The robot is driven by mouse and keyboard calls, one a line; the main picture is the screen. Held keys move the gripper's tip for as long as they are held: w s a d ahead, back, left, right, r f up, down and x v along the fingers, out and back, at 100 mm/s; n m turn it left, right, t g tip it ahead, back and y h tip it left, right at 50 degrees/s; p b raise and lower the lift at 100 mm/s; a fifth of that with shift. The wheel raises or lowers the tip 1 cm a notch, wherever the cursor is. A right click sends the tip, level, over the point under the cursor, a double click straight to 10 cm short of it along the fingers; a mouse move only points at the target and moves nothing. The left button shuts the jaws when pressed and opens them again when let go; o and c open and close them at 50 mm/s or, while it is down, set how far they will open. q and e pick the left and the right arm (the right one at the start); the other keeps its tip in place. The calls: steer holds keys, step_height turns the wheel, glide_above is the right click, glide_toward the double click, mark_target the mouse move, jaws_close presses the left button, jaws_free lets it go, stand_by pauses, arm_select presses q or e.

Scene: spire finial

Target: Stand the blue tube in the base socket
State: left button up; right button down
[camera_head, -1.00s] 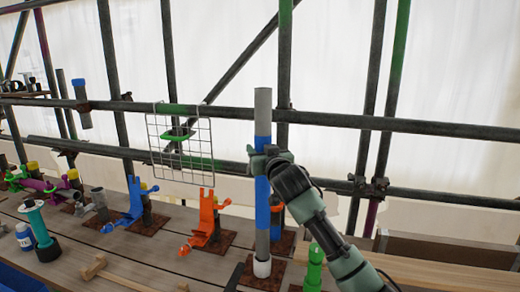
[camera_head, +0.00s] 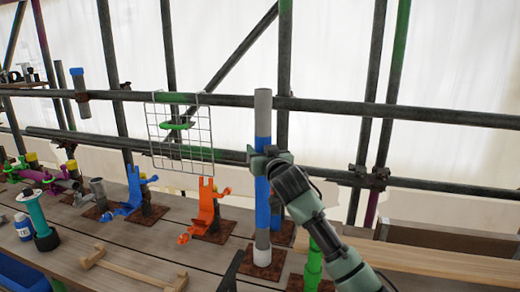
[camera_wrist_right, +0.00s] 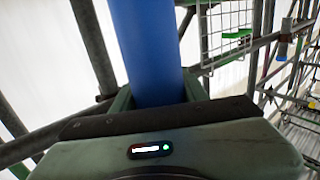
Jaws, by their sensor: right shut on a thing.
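The blue tube (camera_head: 262,205) is a long pole with blue bands and grey sections. It stands about upright in the head view. Its grey lower end goes down into the white collar of the base socket (camera_head: 262,257), on a rusty plate; how deep it sits is hidden. My right gripper (camera_head: 265,158) is shut on the tube at the upper part of its blue length. The right wrist view shows the blue tube (camera_wrist_right: 146,50) rising between the jaws. My left gripper is not in view.
An orange clamp stand (camera_head: 208,212) and a blue one (camera_head: 133,196) stand to the left. A green post (camera_head: 314,264) stands close on the right. A wire grid (camera_head: 181,140) and a scaffold rail (camera_head: 400,114) are behind. A wooden piece (camera_head: 125,272) lies in front.

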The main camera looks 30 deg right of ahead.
steer(key=shift+f+b, duration=0.85)
steer(key=shift+f, duration=0.55)
steer(key=c, duration=0.7)
jaws_free()
steer(key=shift+s, duration=0.1)
steer(key=o, duration=0.5)
steer(key=shift+f, duration=0.35)
steer(key=shift+o, duration=0.6)
steer(key=shift+r, duration=0.15)
